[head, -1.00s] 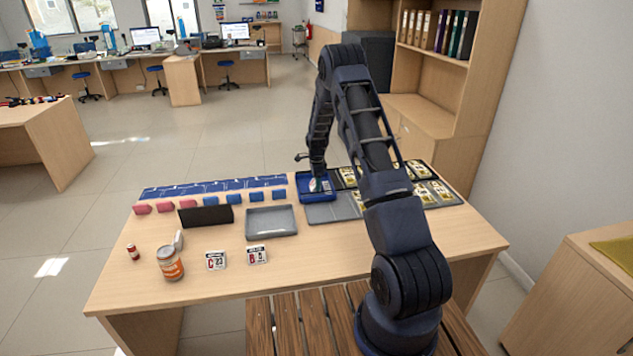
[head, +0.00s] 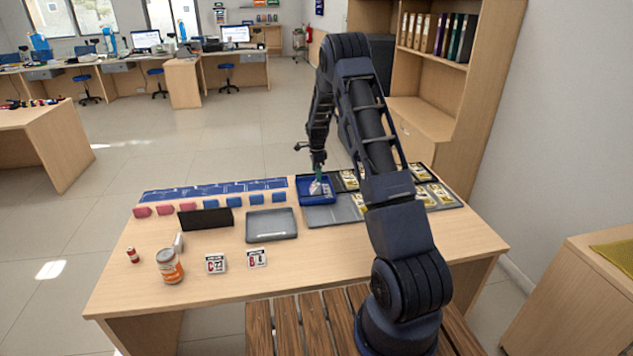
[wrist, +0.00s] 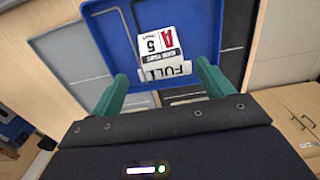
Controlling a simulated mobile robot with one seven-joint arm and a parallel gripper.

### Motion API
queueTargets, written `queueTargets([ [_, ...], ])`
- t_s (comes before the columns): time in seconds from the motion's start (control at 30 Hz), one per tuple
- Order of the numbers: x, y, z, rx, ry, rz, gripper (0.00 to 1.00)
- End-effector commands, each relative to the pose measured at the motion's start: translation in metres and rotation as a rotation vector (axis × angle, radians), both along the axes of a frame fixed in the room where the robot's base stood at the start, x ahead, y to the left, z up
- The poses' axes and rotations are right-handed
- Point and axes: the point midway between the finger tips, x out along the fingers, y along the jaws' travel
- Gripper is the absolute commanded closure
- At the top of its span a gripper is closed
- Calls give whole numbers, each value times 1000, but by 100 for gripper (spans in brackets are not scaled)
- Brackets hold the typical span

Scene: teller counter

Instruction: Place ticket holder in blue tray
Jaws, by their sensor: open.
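The blue tray (head: 304,197) stands at the back of the desk, and it fills the upper part of the wrist view (wrist: 203,35). A white ticket holder with a red "A", a "5" and a "FULL" label (wrist: 156,42) lies inside the tray; in the head view it is a small white shape (head: 321,187). My gripper (head: 318,166) is above the tray. In the wrist view its two green fingers (wrist: 160,88) are apart and empty, near the "FULL" end of the holder. I cannot tell how far above it they are.
Two similar cards (head: 215,264) (head: 257,258) stand at the desk's front beside a can (head: 170,266). A grey tray (head: 271,224), a black block (head: 206,219), and pink and blue blocks are on the left. Dark trays with yellow items (head: 427,197) are right.

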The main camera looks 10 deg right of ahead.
Motion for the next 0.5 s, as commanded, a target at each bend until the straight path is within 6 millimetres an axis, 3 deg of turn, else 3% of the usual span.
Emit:
queueTargets([
  [0.2,0,1,38,0,-2,0,20],
  [0.5,-2,0,64,2,-4,11,20],
])
